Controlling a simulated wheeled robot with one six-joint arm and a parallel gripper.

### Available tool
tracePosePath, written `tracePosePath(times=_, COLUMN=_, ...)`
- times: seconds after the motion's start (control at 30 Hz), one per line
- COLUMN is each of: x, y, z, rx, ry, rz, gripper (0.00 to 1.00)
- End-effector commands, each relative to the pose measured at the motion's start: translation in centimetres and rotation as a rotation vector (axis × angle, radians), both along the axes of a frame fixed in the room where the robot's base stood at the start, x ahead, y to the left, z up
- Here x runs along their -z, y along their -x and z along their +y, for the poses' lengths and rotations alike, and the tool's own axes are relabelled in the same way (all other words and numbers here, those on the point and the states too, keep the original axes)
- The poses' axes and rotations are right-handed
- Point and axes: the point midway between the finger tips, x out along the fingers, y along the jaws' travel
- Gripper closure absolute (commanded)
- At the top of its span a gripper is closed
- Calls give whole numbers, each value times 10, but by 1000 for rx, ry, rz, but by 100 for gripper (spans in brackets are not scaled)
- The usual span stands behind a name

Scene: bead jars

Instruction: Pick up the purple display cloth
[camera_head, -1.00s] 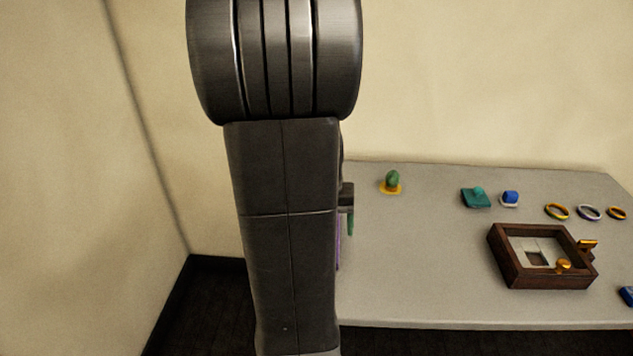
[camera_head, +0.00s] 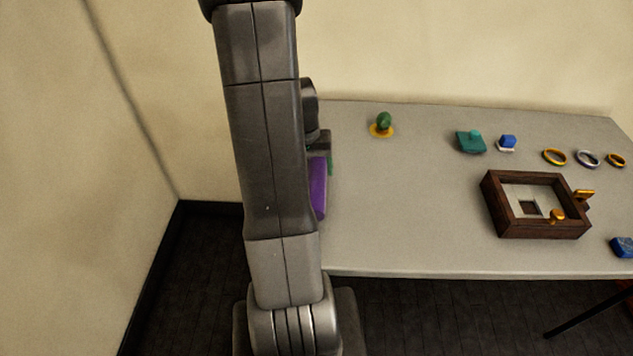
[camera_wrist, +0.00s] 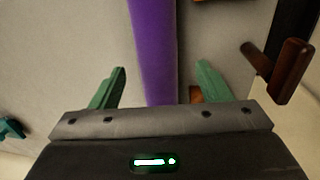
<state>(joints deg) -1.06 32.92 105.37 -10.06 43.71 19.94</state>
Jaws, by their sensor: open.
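The purple display cloth (camera_head: 318,188) shows in the head view as a purple strip near the table's left edge, partly hidden behind my arm. In the wrist view the purple cloth (camera_wrist: 152,45) is a long band running down from the top edge, its lower end hidden behind my gripper body. My gripper (camera_wrist: 161,68) is open, with one green finger on each side of the band and gaps between. In the head view my gripper is mostly hidden behind my arm. I cannot tell its height above the cloth.
A dark wooden tray (camera_head: 496,207) with gold knobs stands right of the cloth on the grey table (camera_head: 400,220). A green piece on a yellow base (camera_head: 382,126), a teal piece (camera_head: 469,143), a blue piece (camera_head: 508,142) and several rings lie behind. The table between cloth and tray is clear.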

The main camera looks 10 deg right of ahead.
Motion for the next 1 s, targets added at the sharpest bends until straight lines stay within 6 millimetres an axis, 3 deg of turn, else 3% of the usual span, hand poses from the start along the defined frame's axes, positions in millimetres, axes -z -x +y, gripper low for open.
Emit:
tracePosePath(times=0.4, x=45, y=0, z=-10, rx=-1, ry=0, rz=2, gripper=29)
tracePosePath(times=0.7, x=49, y=0, z=-10, rx=-1, ry=-1, rz=0, gripper=29)
tracePosePath(times=0.77, x=49, y=0, z=-10, rx=-1, ry=-1, rz=0, gripper=37)
tracePosePath(times=1.0, x=49, y=0, z=-10, rx=-1, ry=-1, rz=0, gripper=83)
